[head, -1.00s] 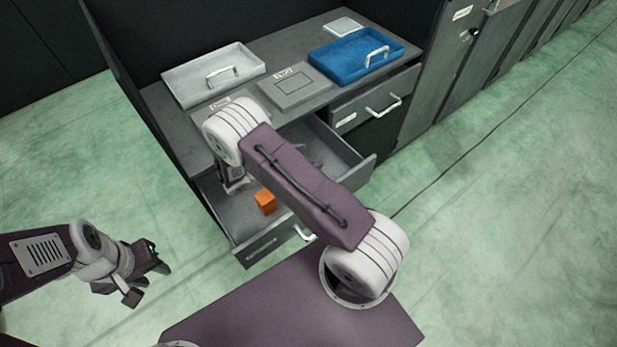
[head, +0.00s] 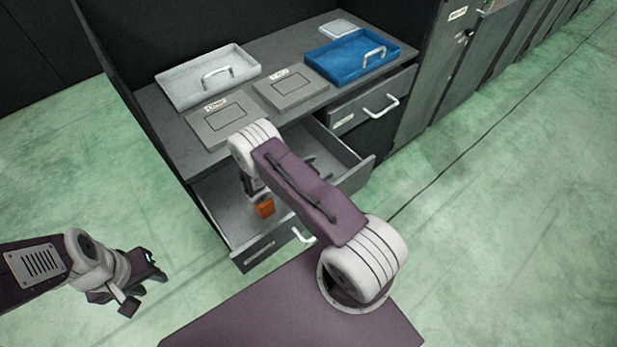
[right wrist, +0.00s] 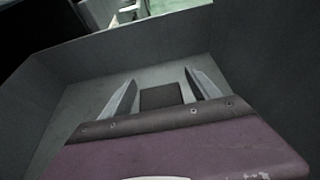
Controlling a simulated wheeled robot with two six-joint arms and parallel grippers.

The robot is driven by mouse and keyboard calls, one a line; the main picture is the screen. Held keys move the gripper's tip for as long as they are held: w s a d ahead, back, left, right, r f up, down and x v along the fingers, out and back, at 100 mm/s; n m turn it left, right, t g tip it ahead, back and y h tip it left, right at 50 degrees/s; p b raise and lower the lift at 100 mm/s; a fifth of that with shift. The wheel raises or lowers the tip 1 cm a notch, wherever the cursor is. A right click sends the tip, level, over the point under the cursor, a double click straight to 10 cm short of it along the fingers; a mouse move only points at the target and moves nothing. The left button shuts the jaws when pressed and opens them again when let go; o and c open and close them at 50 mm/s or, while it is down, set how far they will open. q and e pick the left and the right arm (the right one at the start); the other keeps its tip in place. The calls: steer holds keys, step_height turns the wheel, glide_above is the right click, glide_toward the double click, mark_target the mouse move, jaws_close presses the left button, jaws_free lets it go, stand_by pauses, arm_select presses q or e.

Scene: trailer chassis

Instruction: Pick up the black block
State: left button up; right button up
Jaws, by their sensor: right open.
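The black block (right wrist: 162,97) shows in the right wrist view as a dark square on the grey drawer floor, between the two fingers of my right gripper (right wrist: 160,78). The fingers are apart, with a gap on each side of the block. In the head view my right gripper reaches down into the open drawer (head: 225,208); its fingertips and the black block are hidden or cannot be made out there. My left gripper (head: 146,290) is open and empty over the floor at the lower left.
An orange block (head: 265,208) lies in the drawer close to my right gripper. On the cabinet top are a white tray (head: 190,97), a blue tray (head: 335,66) and two grey labelled pads (head: 222,122), (head: 290,90). Drawer walls surround my right gripper.

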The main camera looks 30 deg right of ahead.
steer(key=shift+d+f, duration=0.15)
steer(key=shift+d, duration=0.3)
jaws_close()
step_height(320, 180, up, 10)
steer(key=p, duration=0.2)
